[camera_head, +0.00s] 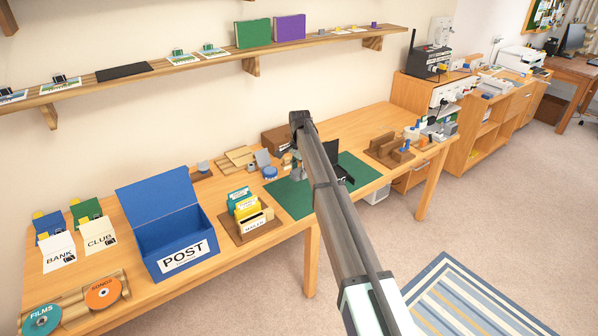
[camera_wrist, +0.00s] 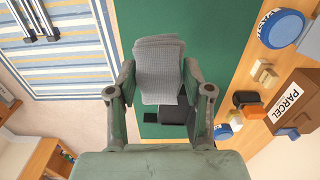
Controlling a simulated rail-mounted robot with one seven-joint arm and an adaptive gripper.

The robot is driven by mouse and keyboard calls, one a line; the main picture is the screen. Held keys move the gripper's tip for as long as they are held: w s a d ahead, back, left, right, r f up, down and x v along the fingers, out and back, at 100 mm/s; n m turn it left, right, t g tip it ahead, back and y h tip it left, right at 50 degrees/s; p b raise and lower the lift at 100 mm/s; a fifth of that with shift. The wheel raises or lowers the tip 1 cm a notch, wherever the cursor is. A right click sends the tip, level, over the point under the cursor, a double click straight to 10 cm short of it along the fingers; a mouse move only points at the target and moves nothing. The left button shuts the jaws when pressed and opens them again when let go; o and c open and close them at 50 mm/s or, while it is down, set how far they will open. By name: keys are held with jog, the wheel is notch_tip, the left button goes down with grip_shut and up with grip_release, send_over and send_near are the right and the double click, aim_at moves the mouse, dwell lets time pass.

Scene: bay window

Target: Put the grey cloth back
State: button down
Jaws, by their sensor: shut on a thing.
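The grey cloth (camera_wrist: 160,70) is folded into a ribbed pad and sits between the two fingers of my gripper (camera_wrist: 160,88) in the wrist view. The fingers are shut on it from both sides. Below it in that view lies the green mat (camera_wrist: 220,40), which also shows on the table in the head view (camera_head: 290,203). A black object (camera_wrist: 178,125) lies beyond the cloth, partly hidden by it. In the head view my gripper (camera_head: 298,168) hangs over the mat, partly hidden by my arm, and the cloth is hard to make out there.
Right of the mat in the wrist view are a blue paste tub (camera_wrist: 281,28) and a parcel box (camera_wrist: 298,100). In the head view a card box (camera_head: 250,222) and the blue POST box (camera_head: 172,235) stand left of the mat. A wooden rack (camera_head: 390,150) stands right.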

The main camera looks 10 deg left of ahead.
aim_at(299, 203)
dwell(0.4)
jog(key=shift+f+b, duration=2.05)
jog(key=shift+f, duration=4.7)
jog(key=shift+f, duration=0.3)
jog(key=shift+c, duration=1.9)
grip_release()
